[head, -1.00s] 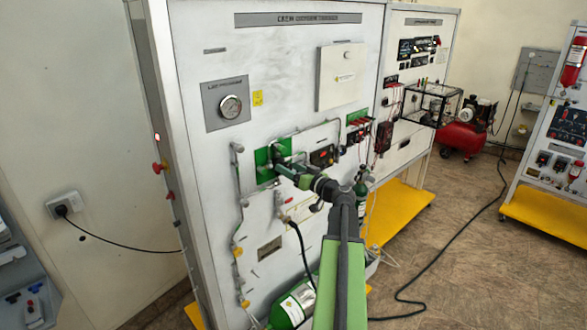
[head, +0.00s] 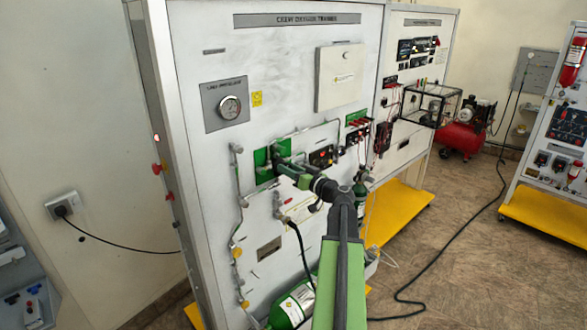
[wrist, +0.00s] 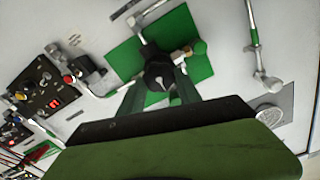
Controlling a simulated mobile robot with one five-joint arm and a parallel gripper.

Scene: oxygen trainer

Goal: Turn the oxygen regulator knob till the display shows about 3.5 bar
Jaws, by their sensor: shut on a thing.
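The regulator knob (wrist: 157,74) is a dark round knob in front of a green plate (wrist: 197,62) in the wrist view. My gripper (wrist: 158,82) is shut on the knob, one finger on each side of it. In the head view my gripper (head: 279,162) reaches the green plate (head: 262,168) on the white panel and hides the knob. A round dial gauge (head: 230,107) sits up and left of the plate; its reading is too small to tell. A dark control box (head: 322,156) is right of the plate. I cannot read any pressure figure.
Pipes run along the panel (head: 215,190) around the knob. The dark box with red and yellow parts (wrist: 42,88) is close at left in the wrist view. A green cylinder (head: 293,305) and a black hose (head: 303,258) are below. Open floor (head: 455,250) lies right.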

